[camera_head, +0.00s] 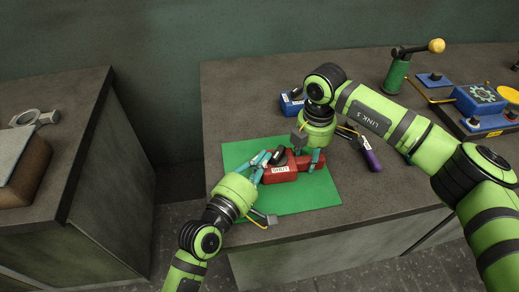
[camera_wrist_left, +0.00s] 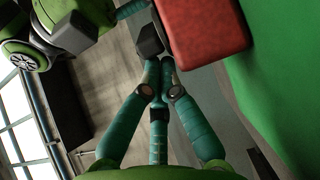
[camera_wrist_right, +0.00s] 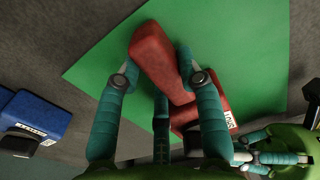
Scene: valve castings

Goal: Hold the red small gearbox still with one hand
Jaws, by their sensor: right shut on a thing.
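The red small gearbox (camera_head: 279,175) with a white label lies on the green mat (camera_head: 318,199). It also shows in the left wrist view (camera_wrist_left: 205,30) and the right wrist view (camera_wrist_right: 158,58). My right gripper (camera_wrist_right: 158,68) is shut on a red arm of the gearbox, one finger on each side. My left gripper (camera_head: 262,163) is at the gearbox's left end. In the left wrist view its fingertips (camera_wrist_left: 160,68) meet, just below a dark part (camera_wrist_left: 150,40) beside the red body. I see nothing between those fingertips.
A blue labelled box (camera_head: 290,105) stands behind the mat. A purple-handled tool (camera_head: 371,160) lies to the right. A green stand (camera_head: 396,76) with a yellow-knobbed lever and a blue gear unit (camera_head: 478,98) are at the back right. The mat's front strip is clear.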

